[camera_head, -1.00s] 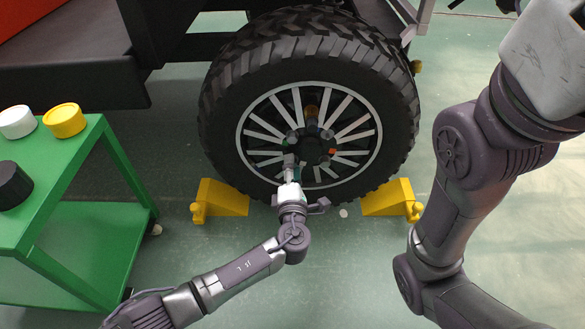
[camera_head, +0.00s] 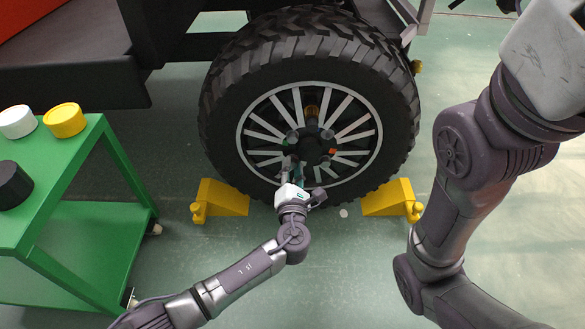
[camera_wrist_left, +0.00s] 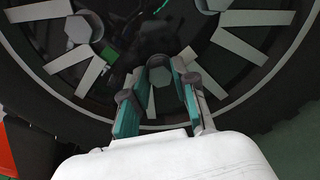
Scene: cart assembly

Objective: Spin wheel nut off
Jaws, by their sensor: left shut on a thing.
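The large black wheel (camera_head: 231,108) with a silver-spoked rim stands upright on the cart. Several grey hex nuts sit around its dark hub (camera_head: 314,150). My left gripper (camera_head: 289,160) reaches up to the lower left part of the hub. In the left wrist view the left gripper (camera_wrist_left: 160,86) is shut on a grey wheel nut (camera_wrist_left: 160,72), with a teal-lined finger on each side of it.
Yellow wheel chocks stand left (camera_head: 222,196) and right (camera_head: 388,201) of the tyre's base. A green trolley (camera_head: 70,150) at the left carries a white, a yellow and a black round piece. The floor in front is partly clear.

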